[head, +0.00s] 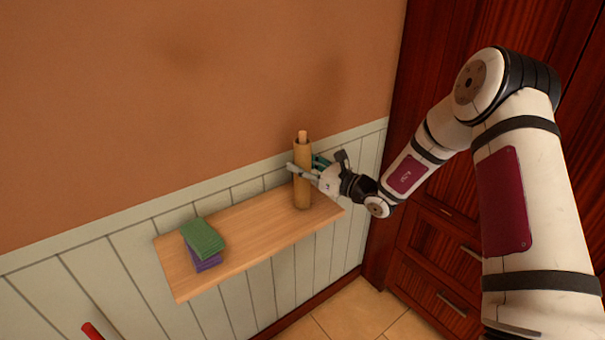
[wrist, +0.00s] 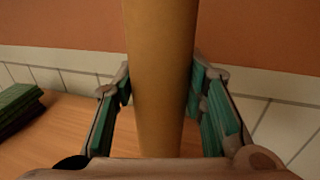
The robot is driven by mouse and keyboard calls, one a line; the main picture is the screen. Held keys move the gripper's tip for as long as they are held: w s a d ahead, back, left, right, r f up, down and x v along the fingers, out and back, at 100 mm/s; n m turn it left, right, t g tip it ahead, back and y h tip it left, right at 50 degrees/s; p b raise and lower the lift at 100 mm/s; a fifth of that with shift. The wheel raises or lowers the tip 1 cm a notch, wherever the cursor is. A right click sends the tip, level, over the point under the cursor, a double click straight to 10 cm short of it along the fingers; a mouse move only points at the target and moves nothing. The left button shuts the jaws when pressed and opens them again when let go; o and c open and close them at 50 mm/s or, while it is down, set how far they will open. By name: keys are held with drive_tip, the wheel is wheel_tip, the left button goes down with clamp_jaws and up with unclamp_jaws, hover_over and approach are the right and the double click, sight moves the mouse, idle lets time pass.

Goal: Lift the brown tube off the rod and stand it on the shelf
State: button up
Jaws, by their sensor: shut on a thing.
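The brown tube (head: 303,180) stands upright at the right part of the wooden shelf (head: 255,238). In the wrist view the tube (wrist: 160,75) stands between the two green-padded fingers of my gripper (wrist: 160,95). The tube's lower end in the wrist view is hidden behind the gripper's body. I cannot tell whether its foot touches the shelf.
A green block (head: 203,238) lies on a purple block (head: 204,263) at the shelf's left part. The shelf is clear between them and the tube. A panelled wall (head: 110,255) is behind the shelf. A dark wooden cabinet (head: 425,225) stands to the right. A red bar (head: 92,332) shows at lower left.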

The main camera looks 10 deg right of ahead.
drive_tip(key=shift+r, duration=0.15)
wheel_tip(320, 180, up, 28)
drive_tip(key=b, duration=0.1)
idle(0.6)
drive_tip(key=shift+f, duration=0.25)
drive_tip(key=shift+f+b, duration=0.35)
drive_tip(key=shift+f, duration=0.3)
